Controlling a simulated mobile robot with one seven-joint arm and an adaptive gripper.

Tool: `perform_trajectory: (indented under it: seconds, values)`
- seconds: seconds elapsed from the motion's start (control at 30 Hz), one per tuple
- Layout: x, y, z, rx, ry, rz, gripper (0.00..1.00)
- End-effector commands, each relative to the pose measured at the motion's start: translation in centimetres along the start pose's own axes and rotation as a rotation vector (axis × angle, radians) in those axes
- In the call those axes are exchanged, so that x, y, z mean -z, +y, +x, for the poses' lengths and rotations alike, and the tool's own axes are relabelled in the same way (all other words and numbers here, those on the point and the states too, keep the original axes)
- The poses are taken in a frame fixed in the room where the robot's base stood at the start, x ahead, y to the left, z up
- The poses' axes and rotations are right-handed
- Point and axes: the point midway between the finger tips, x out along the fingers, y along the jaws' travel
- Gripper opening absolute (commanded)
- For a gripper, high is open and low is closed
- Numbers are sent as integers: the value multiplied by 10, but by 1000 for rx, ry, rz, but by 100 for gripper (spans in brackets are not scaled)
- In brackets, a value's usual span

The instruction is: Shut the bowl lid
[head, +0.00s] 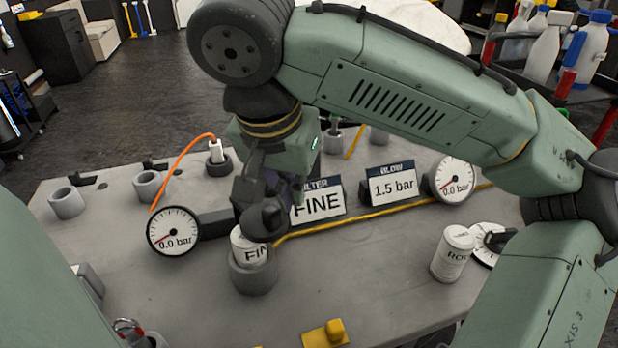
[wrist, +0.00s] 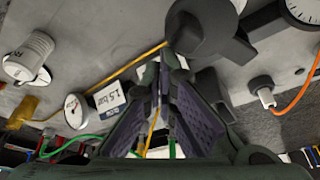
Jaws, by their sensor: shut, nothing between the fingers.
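The grey bowl (head: 254,279) stands at the near middle of the table. A white cartridge marked "FIN..." (head: 249,252) sits upright in it, its upper part above the rim. A dark rounded part, seemingly the bowl lid (head: 266,221), is above and partly in front of the cartridge, apart from the bowl rim. It also seems to show as a dark knobbed disc in the wrist view (wrist: 203,32). My gripper (wrist: 168,62) is shut and empty, close beside this part; contact cannot be told. In the head view its fingers are largely hidden by dark parts.
Dials (head: 173,231) and signs reading "FINE" (head: 318,203) and "1.5 bar" (head: 393,187) stand around the bowl. A second white cartridge (head: 453,253) stands at right. A yellow hose (head: 370,218) crosses the table. A yellow part (head: 325,335) lies at the front edge. Bare tabletop lies left of the bowl.

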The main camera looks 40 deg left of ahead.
Motion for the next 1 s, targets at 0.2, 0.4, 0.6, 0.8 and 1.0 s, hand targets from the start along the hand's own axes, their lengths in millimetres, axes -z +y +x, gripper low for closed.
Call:
perform_trajectory:
  seconds: [0.2,0.4,0.6,0.8,1.0]
  values:
    - [-18,-7,-6,2,1,-8,0]
    - [-30,-12,-10,2,1,-7,0]
    - [-37,-16,-13,1,0,-7,0]
    - [-40,-19,-14,2,0,-7,0]
    - [-41,-20,-14,3,-1,-7,0]
